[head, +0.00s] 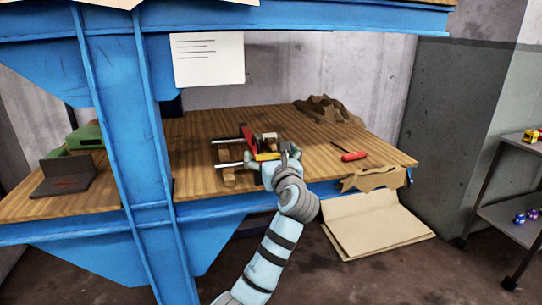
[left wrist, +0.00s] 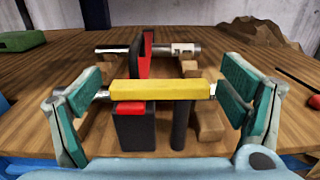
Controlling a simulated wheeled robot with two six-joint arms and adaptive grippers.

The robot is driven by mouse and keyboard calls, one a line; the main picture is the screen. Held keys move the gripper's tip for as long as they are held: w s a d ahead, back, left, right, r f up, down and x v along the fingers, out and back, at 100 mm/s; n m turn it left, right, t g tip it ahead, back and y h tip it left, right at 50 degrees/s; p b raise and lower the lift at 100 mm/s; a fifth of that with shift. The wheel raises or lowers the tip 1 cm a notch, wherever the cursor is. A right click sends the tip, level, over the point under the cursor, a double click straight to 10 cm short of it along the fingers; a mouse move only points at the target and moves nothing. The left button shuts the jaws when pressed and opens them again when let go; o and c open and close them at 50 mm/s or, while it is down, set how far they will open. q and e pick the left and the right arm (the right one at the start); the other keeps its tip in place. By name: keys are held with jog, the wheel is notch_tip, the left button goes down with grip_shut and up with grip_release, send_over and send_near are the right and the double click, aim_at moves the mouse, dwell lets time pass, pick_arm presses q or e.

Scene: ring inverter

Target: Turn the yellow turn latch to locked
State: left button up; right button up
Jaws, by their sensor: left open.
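The yellow turn latch (left wrist: 152,92) is a bar lying crosswise in the left wrist view, in front of red and black parts of a small fixture. In the head view the latch (head: 266,157) shows small at the fixture's near side. My left gripper (left wrist: 162,88) is open, with one teal-padded finger beyond each end of the latch; visible gaps separate the pads from the yellow bar. In the head view my left gripper (head: 273,160) reaches in from the front over the wooden bench (head: 205,125). My right gripper is not in view.
Metal rods (left wrist: 185,49) and wooden blocks (left wrist: 207,122) belong to the fixture. A red-handled screwdriver (head: 353,156) lies to its right, a brown crumpled heap (head: 328,109) behind. A blue post (head: 135,140) stands left. Bare bench lies around the fixture.

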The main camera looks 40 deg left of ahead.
pick_arm(q)
jog(key=v, duration=1.2)
